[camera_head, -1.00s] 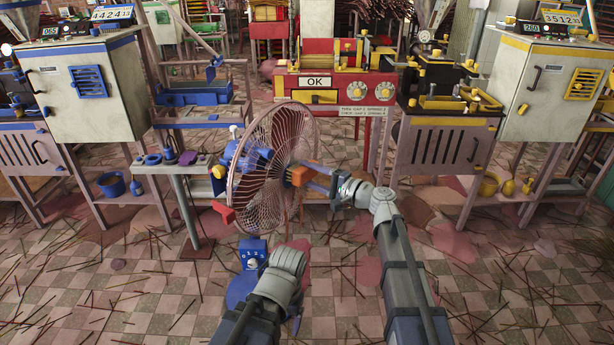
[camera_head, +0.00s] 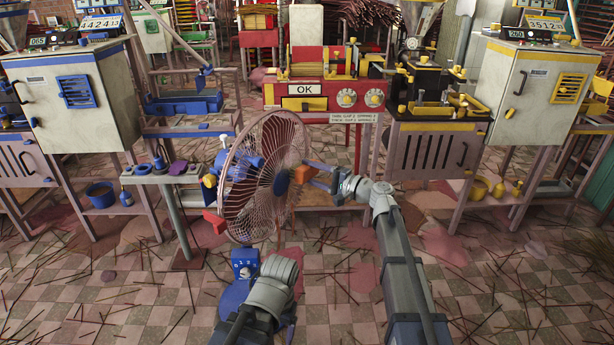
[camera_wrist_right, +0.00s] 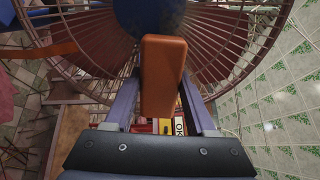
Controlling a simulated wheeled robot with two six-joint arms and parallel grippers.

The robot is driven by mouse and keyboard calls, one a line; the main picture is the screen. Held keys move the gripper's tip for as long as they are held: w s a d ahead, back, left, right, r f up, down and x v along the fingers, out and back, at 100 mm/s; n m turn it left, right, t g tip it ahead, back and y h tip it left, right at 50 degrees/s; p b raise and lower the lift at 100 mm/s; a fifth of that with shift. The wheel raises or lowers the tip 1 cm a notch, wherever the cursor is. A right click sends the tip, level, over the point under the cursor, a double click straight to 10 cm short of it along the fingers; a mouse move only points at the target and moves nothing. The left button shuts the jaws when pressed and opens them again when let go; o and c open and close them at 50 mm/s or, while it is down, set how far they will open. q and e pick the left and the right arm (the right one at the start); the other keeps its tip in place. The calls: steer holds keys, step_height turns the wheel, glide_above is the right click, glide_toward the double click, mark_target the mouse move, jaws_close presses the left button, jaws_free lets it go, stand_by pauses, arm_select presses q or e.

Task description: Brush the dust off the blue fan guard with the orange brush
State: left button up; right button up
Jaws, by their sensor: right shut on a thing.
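The fan (camera_head: 262,135) stands in front of me with a round wire guard. Its blue guard centre (camera_head: 281,183) faces right and also shows at the top of the right wrist view (camera_wrist_right: 132,14), where its right part looks dark grey, perhaps dusty. My right gripper (camera_head: 317,173) is shut on the orange brush (camera_head: 302,174), which also shows in the right wrist view (camera_wrist_right: 162,75). The brush's far end is at or just before the guard centre; I cannot tell if they touch. My left arm's wrist shows low in front of the fan, but its gripper fingers do not show.
The fan's blue base (camera_head: 236,294) and control box (camera_head: 245,263) are beside my left wrist. A narrow stand (camera_head: 178,182) with small items is left of the fan. A red machine (camera_head: 325,95) and a yellow-trimmed machine (camera_head: 432,150) stand behind. Thin sticks litter the floor.

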mark_target(307, 172)
steer(key=shift+w+d, duration=0.3)
steer(key=shift+w, duration=0.25)
steer(key=shift+s+r+p, duration=0.1)
steer(key=shift+r+p, duration=0.85)
steer(key=shift+f, duration=0.1)
steer(key=shift+s+a, duration=0.6)
steer(key=shift+s, duration=0.15)
steer(key=shift+s+a, duration=0.55)
steer(key=shift+s, duration=0.2)
steer(key=shift+s+a, duration=0.55)
steer(key=shift+s, duration=0.3)
steer(key=shift+s+a, duration=0.5)
steer(key=shift+s, duration=0.3)
